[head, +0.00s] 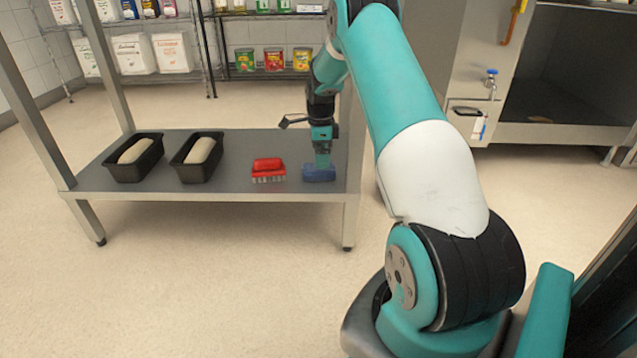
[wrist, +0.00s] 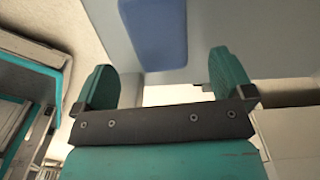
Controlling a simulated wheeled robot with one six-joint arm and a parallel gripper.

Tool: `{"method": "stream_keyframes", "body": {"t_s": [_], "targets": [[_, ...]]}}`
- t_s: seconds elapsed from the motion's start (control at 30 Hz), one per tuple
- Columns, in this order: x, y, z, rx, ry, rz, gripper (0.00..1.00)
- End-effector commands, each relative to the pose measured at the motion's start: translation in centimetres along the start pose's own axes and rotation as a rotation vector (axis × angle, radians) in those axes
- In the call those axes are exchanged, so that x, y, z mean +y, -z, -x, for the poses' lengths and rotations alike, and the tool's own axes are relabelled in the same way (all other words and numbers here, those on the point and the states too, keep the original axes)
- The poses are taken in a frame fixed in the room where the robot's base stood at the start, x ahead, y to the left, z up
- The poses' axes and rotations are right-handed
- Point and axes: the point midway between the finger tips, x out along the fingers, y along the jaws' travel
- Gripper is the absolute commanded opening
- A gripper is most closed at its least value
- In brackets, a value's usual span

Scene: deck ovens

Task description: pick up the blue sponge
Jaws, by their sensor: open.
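The blue sponge (head: 319,173) lies on the grey lower shelf (head: 230,181), near its right end. In the wrist view the blue sponge (wrist: 154,32) shows at the top, its far end cut off by the picture edge. My gripper (head: 322,160) points down just over the sponge in the head view. In the wrist view my gripper (wrist: 168,80) has its two teal fingers wide apart with nothing between them, and the sponge shows beyond the fingertips. I cannot tell whether the fingers touch the sponge.
A red brush (head: 268,170) lies just left of the sponge. Two black loaf tins with dough, the nearer one (head: 197,157) and another (head: 134,157), stand farther left. A shelf leg (head: 350,224) stands at the right corner. The floor in front is clear.

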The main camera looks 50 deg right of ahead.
Motion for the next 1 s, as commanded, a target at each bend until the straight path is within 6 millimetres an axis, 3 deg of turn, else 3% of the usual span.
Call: {"method": "stream_keyframes", "body": {"t_s": [0.17, 0.5, 0.8, 1.0], "targets": [[0.0, -0.1, -1.0, 0.0, 0.0, 0.0, 0.99], [0.1, -0.5, -5.2, 0.0, 0.0, 0.0, 0.99], [0.1, -0.5, -5.3, 0.0, 0.0, 0.0, 0.99], [0.1, -0.5, -5.3, 0.0, 0.0, 0.0, 0.53]]}}
